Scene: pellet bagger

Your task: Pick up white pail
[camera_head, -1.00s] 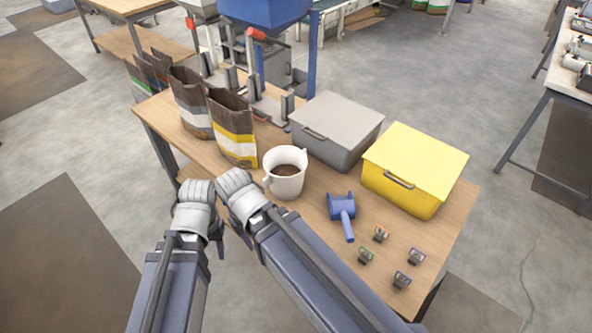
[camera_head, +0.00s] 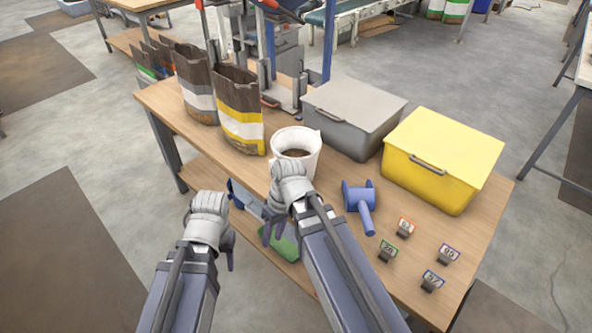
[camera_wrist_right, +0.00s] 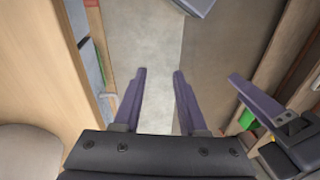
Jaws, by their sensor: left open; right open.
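The white pail (camera_head: 309,160) stands upright on the wooden table near its front edge, with dark pellets inside. My right gripper (camera_head: 275,234) is open and empty, pointing down just off the table's front edge. Its wrist covers the pail's lower front in the head view; I cannot tell whether they touch. In the right wrist view my right gripper (camera_wrist_right: 159,72) has its two fingers apart with only floor between them. My left gripper (camera_head: 229,252) is open and empty, to the left of the right one and away from the table. One of its fingers shows in the right wrist view (camera_wrist_right: 256,101).
Open paper bags (camera_head: 240,110) stand left of the pail. A grey lidded box (camera_head: 350,115) and a yellow box (camera_head: 440,160) stand behind and right. Bins sit on a lower shelf (camera_head: 195,175).

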